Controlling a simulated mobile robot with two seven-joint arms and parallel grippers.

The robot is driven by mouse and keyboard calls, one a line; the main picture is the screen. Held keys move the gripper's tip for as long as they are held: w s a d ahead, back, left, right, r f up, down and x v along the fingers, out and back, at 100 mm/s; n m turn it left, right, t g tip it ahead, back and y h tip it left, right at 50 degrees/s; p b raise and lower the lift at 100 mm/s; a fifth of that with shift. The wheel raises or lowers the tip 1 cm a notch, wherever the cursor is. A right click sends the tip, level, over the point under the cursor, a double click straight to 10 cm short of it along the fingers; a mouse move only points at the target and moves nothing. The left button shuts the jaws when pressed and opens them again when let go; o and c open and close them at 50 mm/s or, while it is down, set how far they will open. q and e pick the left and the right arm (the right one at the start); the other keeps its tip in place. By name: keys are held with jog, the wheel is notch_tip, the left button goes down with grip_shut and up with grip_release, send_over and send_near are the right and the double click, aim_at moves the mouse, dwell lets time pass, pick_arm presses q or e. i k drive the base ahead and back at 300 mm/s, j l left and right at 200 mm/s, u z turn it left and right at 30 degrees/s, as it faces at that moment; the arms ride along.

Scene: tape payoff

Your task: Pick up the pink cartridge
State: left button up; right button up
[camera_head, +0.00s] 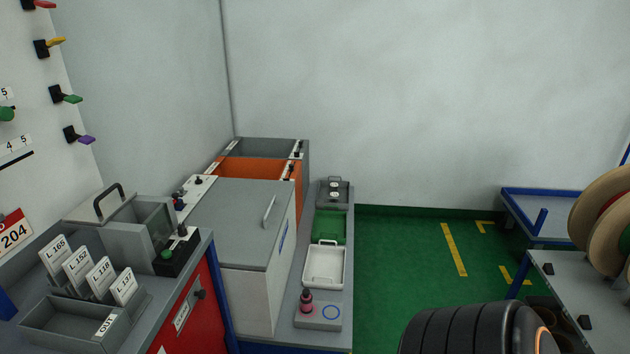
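The pink cartridge (306,299) is a small upright bottle shape with a dark top and a pink body. It stands on a grey block (318,322) at the near end of the narrow grey bench, left of a blue ring marked on that block. Neither of my grippers is in view, and nothing is holding the cartridge.
Behind the cartridge on the bench lie a white tray (324,283), a green tray (342,214) and a grey holder (333,182). A grey lidded cabinet (242,222) rises to its left. Green floor (385,265) lies open to the right.

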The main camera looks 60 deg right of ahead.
aim_at(306, 298)
jog(key=z, duration=1.75)
jog(key=i+l+u, duration=0.1)
jog(key=u, duration=0.35)
jog(key=i+l+u, duration=0.1)
jog(key=u, duration=0.35)
jog(key=l+u, duration=0.2)
jog(key=u, duration=0.2)
jog(key=i+l+u, duration=0.1)
jog(key=l+u, duration=0.15)
jog(key=l, duration=0.2)
jog(key=i+l+u, duration=0.1)
jog(key=l+u, duration=0.15)
jog(key=l, duration=0.2)
jog(key=l+u, duration=0.2)
jog(key=l, duration=0.7)
